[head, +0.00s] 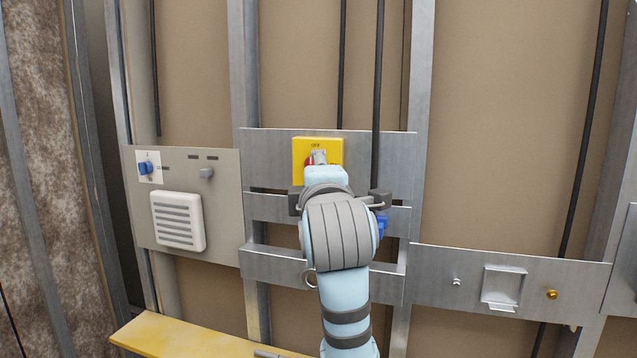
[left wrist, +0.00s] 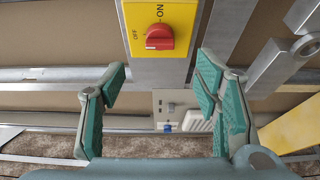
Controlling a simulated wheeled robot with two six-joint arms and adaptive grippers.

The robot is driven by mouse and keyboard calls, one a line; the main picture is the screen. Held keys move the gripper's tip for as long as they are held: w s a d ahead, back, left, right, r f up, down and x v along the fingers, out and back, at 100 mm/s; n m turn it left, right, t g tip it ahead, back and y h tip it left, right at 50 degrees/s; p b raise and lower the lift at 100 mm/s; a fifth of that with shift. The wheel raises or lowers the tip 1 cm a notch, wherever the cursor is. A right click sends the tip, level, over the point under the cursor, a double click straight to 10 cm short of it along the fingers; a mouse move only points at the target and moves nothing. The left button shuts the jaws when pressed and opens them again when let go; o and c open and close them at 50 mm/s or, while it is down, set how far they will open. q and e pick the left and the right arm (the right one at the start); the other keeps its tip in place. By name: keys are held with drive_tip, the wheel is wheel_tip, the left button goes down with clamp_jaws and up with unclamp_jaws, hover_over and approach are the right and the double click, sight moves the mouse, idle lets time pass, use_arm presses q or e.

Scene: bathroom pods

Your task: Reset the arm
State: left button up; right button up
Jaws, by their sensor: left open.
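My left arm (head: 345,290) rises from the bottom of the head view in front of the wall, its gripper mostly hidden behind the wrist. In the left wrist view my left gripper (left wrist: 162,72) is open and empty, with its green-padded fingers apart. A yellow switch plate (head: 303,148) with ON and OFF marks is on the wall behind the wrist, partly covered. I cannot tell the knob's setting. My right gripper is not in view.
A grey panel (head: 225,225) with a blue knob (head: 146,167) and a white louvred vent (head: 178,221) is at left. A yellow ledge (head: 170,338) juts out below. A metal plate (head: 440,285) with small fittings is at right. Metal studs and black cables line the wall.

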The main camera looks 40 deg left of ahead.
use_arm(q)
drive_tip(key=shift+v, duration=1.05)
